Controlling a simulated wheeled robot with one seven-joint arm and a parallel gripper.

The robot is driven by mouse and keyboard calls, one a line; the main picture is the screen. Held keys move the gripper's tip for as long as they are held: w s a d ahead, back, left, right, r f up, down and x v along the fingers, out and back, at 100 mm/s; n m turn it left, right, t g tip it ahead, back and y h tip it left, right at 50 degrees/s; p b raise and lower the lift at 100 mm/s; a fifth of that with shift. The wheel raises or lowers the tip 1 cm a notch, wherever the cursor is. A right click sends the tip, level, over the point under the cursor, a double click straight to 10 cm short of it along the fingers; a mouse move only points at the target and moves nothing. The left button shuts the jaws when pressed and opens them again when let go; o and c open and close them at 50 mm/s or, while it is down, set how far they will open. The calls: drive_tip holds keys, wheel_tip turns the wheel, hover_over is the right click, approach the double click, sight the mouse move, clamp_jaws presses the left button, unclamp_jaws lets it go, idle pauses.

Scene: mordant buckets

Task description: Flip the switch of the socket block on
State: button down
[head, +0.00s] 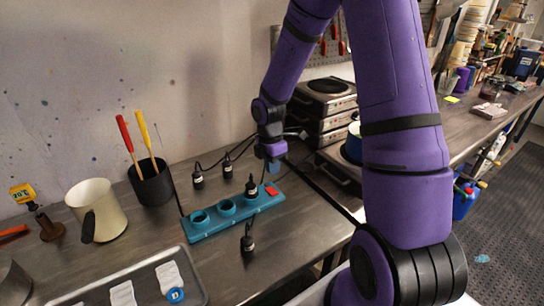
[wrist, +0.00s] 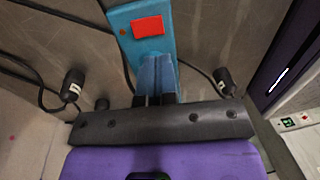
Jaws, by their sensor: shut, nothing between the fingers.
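The socket block (head: 237,212) is a long teal bar on the metal table, with round sockets and a red switch (head: 271,190) at its far right end. In the wrist view the red switch (wrist: 147,27) shows large near the end of the block (wrist: 154,46). I cannot tell from its look whether it is on or off. My gripper (head: 273,168) hangs just above and behind the switch end. In the wrist view its blue fingers (wrist: 157,66) are shut together and empty, overlapping the block's end below the switch. Contact cannot be told.
A black plug (head: 251,187) stands at the block. Loose plugs lie behind it (head: 198,181) and in front (head: 247,242); cables run around. A black cup (head: 152,184) with two handles, a cream jug (head: 96,209) and a tray (head: 130,283) are left. Stacked hotplates (head: 326,106) stand behind right.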

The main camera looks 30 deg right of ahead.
sight(273, 191)
drive_tip(key=f, duration=0.5)
drive_tip(key=s+f, duration=0.1)
drive_tip(key=f, duration=0.1)
drive_tip(key=shift+f, duration=0.2)
drive_tip(key=shift+s+f, duration=0.1)
drive_tip(key=shift+f, duration=0.1)
idle(0.3)
drive_tip(key=shift+w+r, duration=0.3)
drive_tip(key=shift+w, duration=0.45)
